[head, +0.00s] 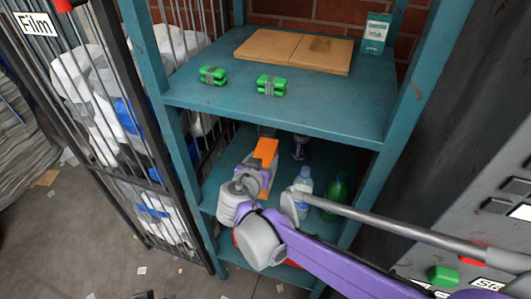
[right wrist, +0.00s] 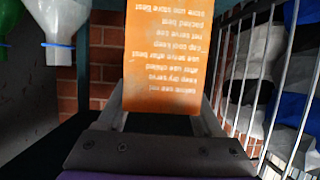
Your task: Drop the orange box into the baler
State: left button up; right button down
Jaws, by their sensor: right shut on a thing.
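The orange box (head: 267,149) is inside the lower bay of the teal shelf unit, partly hidden by my right gripper (head: 262,172). In the right wrist view the orange box (right wrist: 165,58) fills the upper middle, with its printed face towards the camera. My right gripper (right wrist: 163,122) is shut on the box, one finger at each side. A grey machine (head: 495,190) with a green button stands at the right edge of the head view; I cannot tell whether it is the baler.
A clear bottle (head: 303,190) and a green bottle (head: 337,195) stand right of the box. The upper shelf (head: 215,103) holds green packs (head: 271,85), flat cardboard (head: 294,52) and a teal carton (head: 376,33). A barred "Film" cage (head: 100,45) stands left. Scraps litter the floor.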

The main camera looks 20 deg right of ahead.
jog(key=s+a, duration=0.8)
jog(key=s, duration=0.3)
jog(key=s+a, duration=0.8)
jog(key=s, duration=0.3)
jog(key=shift+s+p, duration=0.3)
jog(key=shift+p, duration=0.1)
jog(key=shift+r, duration=0.1)
jog(key=w+d+f+n+y+p, duration=0.1)
jog(key=w+d+f, duration=0.1)
jog(key=w+d, duration=0.8)
jog(key=w+d+f+n+t+y+p, duration=0.1)
jog(key=w+d+f, duration=0.1)
jog(key=w+d, duration=0.8)
jog(key=w, duration=0.5)
jog(key=shift+w+f+n+y, duration=0.25)
jog(key=shift+n+y, duration=0.05)
jog(key=shift+y, duration=0.1)
